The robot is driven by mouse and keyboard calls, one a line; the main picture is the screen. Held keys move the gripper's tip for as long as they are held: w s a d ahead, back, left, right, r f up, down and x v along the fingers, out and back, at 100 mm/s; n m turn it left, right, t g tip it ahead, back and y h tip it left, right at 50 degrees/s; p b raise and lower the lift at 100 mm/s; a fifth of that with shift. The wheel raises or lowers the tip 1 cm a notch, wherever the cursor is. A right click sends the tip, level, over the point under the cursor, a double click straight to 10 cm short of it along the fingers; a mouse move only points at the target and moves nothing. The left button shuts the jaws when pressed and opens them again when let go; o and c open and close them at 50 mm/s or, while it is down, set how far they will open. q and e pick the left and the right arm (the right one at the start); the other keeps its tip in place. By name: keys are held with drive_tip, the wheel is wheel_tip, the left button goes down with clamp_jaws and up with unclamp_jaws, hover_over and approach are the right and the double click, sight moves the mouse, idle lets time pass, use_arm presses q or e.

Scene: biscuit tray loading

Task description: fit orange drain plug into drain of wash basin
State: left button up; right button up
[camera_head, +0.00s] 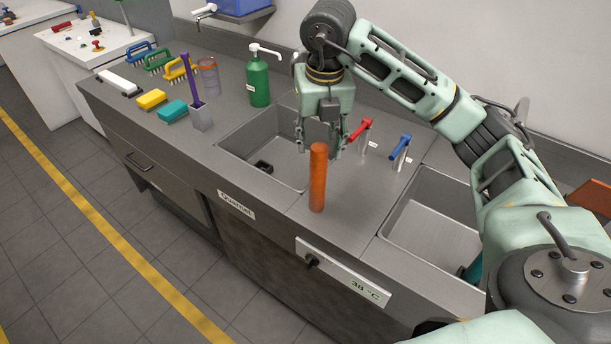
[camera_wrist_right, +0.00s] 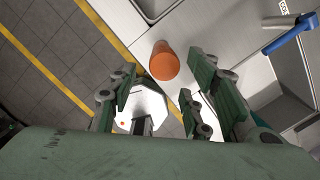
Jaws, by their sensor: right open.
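The orange drain plug (camera_head: 317,180), a tall plain cylinder, stands upright on the steel counter strip between two sunken basins. In the right wrist view its round top (camera_wrist_right: 165,62) shows beyond the fingertips. My right gripper (camera_head: 322,143) points down, open and empty, near the plug's upper end; I see no finger closed on it. Its spread fingers also show in the right wrist view (camera_wrist_right: 158,82). The left wash basin (camera_head: 231,146) has a dark square fitting (camera_head: 263,167) on its floor, perhaps the drain. The right basin (camera_head: 432,222) is partly hidden by my arm. My left gripper is out of view.
Red (camera_head: 360,129) and blue (camera_head: 401,146) tap levers stand behind the plug, close to my right gripper. A green pump bottle (camera_head: 258,80), a grey holder (camera_head: 201,118) with a purple-handled tool, sponges and brushes stand to the left.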

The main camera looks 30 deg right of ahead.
sight(316, 174)
drive_tip(key=shift+d+f, duration=0.15)
wheel_tip(316, 174, down, 6)
drive_tip(key=shift+w+d+r+p, duration=0.15)
drive_tip(key=shift+p, duration=1)
drive_tip(key=f+p, duration=0.2)
drive_tip(key=f, duration=0.1)
drive_tip(key=f+p, duration=0.1)
drive_tip(key=shift+w+f, duration=0.3)
drive_tip(key=shift+f, duration=0.35)
drive_tip(key=shift+w+f, duration=0.1)
drive_tip(key=shift+c, duration=0.4)
drive_tip(key=c, duration=0.4)
clamp_jaws()
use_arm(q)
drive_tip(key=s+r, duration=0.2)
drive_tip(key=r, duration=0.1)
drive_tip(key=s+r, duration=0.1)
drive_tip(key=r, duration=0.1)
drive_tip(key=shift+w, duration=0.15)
